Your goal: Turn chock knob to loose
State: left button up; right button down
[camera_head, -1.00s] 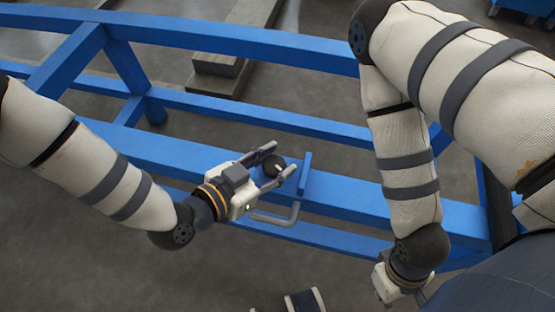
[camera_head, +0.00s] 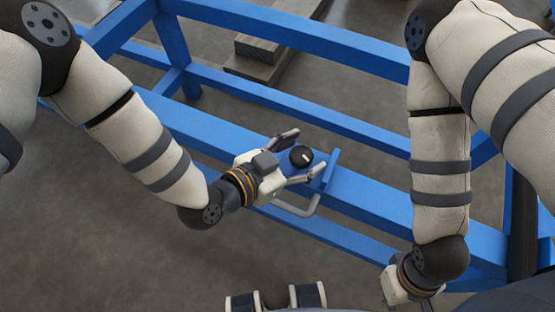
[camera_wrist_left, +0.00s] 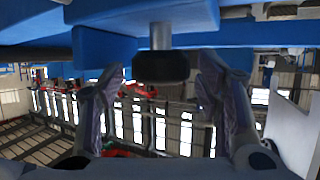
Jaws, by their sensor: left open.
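The chock knob (camera_head: 301,157) is a round black knob with a small white mark on its top, on the blue frame's beam. In the left wrist view the knob (camera_wrist_left: 160,67) hangs from a short grey shaft at the upper middle. My left gripper (camera_head: 309,151) is open, with one finger on each side of the knob. In the left wrist view its fingertips (camera_wrist_left: 161,70) stand apart with a visible gap to the knob on both sides. My right gripper (camera_head: 394,287) shows only in part at the lower right, and its fingers are hidden.
A blue upright plate (camera_head: 331,168) stands just right of the knob. A grey bent handle (camera_head: 298,208) sticks out below it. Blue frame beams (camera_head: 370,196) run across the view. Wooden blocks (camera_head: 262,58) lie on the floor behind.

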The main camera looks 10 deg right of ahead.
pick_arm(q)
jog(key=v, duration=1.1)
jog(key=shift+s+a+r, duration=0.15)
jog(key=shift+a+r, duration=0.05)
jog(key=shift+f, duration=0.1)
jog(key=s+a+f+n+g+y, duration=0.4)
jog(key=s+a+f+n+y, duration=0.15)
jog(key=s+a+f, duration=0.35)
jog(key=s+a+f+n+g+y, duration=0.1)
jog(key=s+a+n+g+y, duration=0.1)
jog(key=s+a, duration=0.4)
jog(key=s+a+f+n+g+y+p, duration=0.1)
jog(key=s+a+f+n+g+y, duration=0.1)
jog(key=s+a+n+g+y, duration=0.1)
jog(key=s+a+n+y, duration=0.1)
jog(key=s+a+n, duration=0.1)
jog(key=s+a, duration=0.1)
jog(key=shift+s+a+f, duration=0.2)
jog(key=shift+s+a, duration=0.15)
jog(key=shift+a, duration=0.35)
pick_arm(e)
jog(key=shift+w+r+t, duration=0.4)
jog(key=shift+w+r, duration=0.55)
